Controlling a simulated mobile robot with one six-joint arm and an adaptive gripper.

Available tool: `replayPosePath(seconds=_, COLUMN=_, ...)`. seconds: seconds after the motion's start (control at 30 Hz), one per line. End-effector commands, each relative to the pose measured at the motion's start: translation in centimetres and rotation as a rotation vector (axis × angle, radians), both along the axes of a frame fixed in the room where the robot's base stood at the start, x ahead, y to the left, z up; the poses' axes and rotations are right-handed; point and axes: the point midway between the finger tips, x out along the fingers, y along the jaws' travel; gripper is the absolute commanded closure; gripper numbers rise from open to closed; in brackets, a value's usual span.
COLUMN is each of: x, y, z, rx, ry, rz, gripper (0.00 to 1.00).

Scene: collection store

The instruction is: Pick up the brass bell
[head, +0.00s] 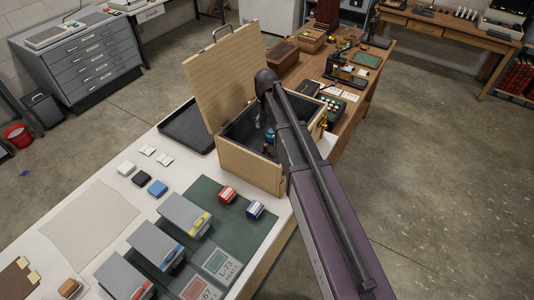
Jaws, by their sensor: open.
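I cannot make out the brass bell for certain. An open wooden box (250,168) with its lid raised stands on the white table. In its dark inside are a small blue item (269,134) and a small brownish item below it, too small to name. A small brass-coloured thing (323,121) shows at the box's right side, partly behind my arm. My arm crosses over the box from the lower right and hides part of its inside. My gripper is hidden and cannot be made out.
A dark tray (180,128) lies left of the box. Grey box files (185,213), a green mat (250,232) and small red and blue boxes lie in front. A wooden desk (352,122) with many small items stands behind. The raised lid (222,75) is a tall obstacle.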

Motion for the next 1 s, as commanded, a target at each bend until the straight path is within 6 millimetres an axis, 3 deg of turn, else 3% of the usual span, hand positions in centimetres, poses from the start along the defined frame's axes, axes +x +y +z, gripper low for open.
replayPosePath(seconds=0.27, x=0.1, y=-0.4, z=-0.8, rx=0.000, ry=0.000, rz=-0.004, gripper=0.29)
replayPosePath(seconds=1.0, x=0.1, y=-0.5, z=-6.5, rx=0.000, ry=0.000, rz=-0.006, gripper=0.29)
